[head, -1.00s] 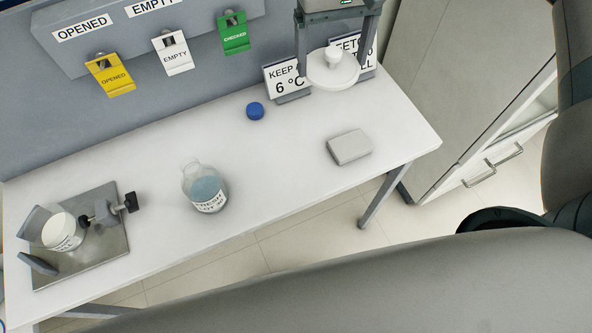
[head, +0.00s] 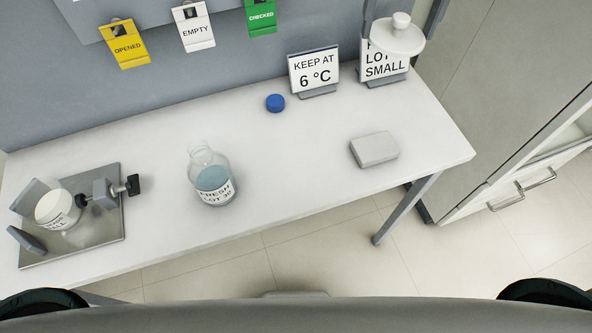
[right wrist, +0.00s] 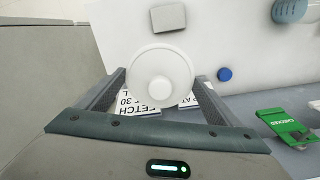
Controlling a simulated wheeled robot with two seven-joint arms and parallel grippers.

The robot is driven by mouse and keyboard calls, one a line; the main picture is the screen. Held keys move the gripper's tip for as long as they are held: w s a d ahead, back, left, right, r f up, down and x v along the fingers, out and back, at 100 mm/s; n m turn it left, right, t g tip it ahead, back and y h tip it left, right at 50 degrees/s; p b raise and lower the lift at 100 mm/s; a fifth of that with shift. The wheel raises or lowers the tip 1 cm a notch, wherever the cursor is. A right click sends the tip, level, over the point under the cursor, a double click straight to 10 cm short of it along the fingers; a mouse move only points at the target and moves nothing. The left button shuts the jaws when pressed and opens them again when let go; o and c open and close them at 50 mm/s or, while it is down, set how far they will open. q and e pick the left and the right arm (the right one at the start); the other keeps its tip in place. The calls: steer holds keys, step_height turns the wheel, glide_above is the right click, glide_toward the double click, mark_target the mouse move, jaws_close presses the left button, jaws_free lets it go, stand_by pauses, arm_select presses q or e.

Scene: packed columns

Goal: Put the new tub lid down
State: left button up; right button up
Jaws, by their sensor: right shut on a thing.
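The new tub lid is a white round disc with a small knob (head: 397,38). It is in the air in front of the right-hand sign, at the top right of the head view. My right gripper (right wrist: 160,84) is shut on this lid, which shows between its two fingers in the right wrist view (right wrist: 160,62). In the head view only parts of its fingers show at the top edge. A white tub (head: 57,210) stands in a clamp on a metal plate (head: 100,240) at the left. My left gripper is not in view.
A glass bottle (head: 213,182) of bluish liquid stands mid-table, with a blue cap (head: 275,103) behind it. A grey-white block (head: 375,149) lies at the right. Signs (head: 314,72) stand at the back. The white table (head: 300,160) is bare between bottle and block.

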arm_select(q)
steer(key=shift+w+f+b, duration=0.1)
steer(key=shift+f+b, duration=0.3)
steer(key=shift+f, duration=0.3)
arm_select(e)
steer(key=shift+w+d+r, duration=0.1)
steer(key=shift+w+d, duration=0.05)
steer(key=shift+w, duration=0.5)
